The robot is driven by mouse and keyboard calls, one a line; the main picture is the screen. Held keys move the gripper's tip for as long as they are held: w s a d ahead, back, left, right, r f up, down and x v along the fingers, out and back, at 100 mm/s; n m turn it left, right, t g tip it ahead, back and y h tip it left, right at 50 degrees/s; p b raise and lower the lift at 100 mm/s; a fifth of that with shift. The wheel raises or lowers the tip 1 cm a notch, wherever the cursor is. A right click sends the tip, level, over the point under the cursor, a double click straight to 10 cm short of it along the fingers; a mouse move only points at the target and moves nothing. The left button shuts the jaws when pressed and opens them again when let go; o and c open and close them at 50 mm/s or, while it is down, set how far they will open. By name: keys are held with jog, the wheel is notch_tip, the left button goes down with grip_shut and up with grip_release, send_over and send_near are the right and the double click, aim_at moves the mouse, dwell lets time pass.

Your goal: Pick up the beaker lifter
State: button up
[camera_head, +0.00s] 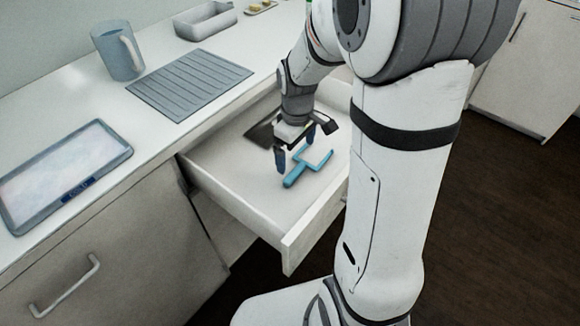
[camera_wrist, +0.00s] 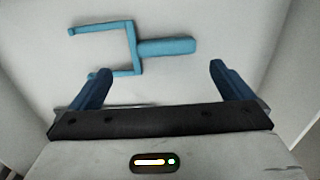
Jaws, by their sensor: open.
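The beaker lifter (camera_head: 297,174) is a blue tool with a thick handle and a two-pronged fork. It lies flat in the open drawer (camera_head: 222,188). In the wrist view the beaker lifter (camera_wrist: 165,47) has its handle to the right and its prongs to the left. My gripper (camera_head: 294,150) is over the drawer, close to the lifter. In the wrist view my gripper (camera_wrist: 160,80) is open and empty, its blue fingers spread wide. The handle lies ahead of the gap between the fingertips. One prong end is partly hidden by the left finger.
The drawer walls stand close around my gripper. On the counter are a tablet-like tray (camera_head: 62,172), a grey ribbed mat (camera_head: 190,83), a jug (camera_head: 118,50) and a grey bin (camera_head: 205,20).

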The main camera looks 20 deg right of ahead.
aim_at(296, 171)
jog(key=f, duration=0.4)
jog(key=f+b, duration=0.1)
jog(key=f, duration=0.1)
jog(key=shift+s+f, duration=0.35)
jog(key=shift+f, duration=0.05)
jog(key=shift+c, duration=0.6)
jog(key=shift+r, duration=0.1)
jog(key=c, duration=0.7)
